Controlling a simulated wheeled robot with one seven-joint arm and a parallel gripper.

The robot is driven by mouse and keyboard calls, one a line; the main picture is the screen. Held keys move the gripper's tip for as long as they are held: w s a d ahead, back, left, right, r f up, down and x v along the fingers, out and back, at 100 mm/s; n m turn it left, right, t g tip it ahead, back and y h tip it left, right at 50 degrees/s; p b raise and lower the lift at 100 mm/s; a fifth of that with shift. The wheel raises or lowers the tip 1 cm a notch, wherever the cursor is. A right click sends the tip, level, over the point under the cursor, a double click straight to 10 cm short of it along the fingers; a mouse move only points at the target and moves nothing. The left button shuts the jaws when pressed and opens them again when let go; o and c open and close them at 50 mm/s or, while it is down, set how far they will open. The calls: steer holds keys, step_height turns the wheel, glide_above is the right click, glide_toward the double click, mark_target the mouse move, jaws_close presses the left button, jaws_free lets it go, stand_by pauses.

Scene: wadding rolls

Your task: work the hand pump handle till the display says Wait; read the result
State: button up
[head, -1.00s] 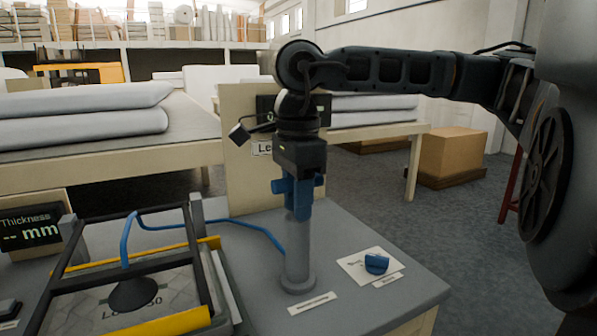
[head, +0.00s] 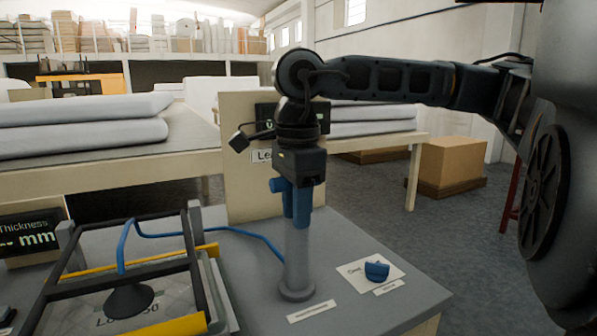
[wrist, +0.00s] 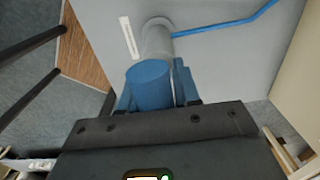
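The hand pump is a grey upright cylinder (head: 297,262) with a blue handle (head: 302,208) at its top. My gripper (head: 292,192) points down over the pump, its fingers on the handle. In the wrist view the handle (wrist: 150,88) sits between the two fingers, which look shut on it. A dark display (head: 264,112) on the cream board behind is mostly hidden by my arm; its text cannot be read. The Thickness display (head: 30,238) at the left shows dashes and "mm".
A blue hose (head: 240,231) runs from the pump to a suction cup (head: 128,301) in a black and yellow frame at the left. A blue knob (head: 377,270) on a white plate stands right of the pump. Behind are the cream board (head: 240,185) and tables with rolls.

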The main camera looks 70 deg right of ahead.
steer(key=shift+r+p, duration=0.55)
steer(key=shift+p, duration=0.1)
steer(key=shift+r+p, duration=1.95)
steer(key=shift+r, duration=2.2)
steer(key=shift+r, duration=0.1)
steer(key=shift+r, duration=0.35)
step_height(320, 180, up, 6)
steer(key=p, duration=0.2)
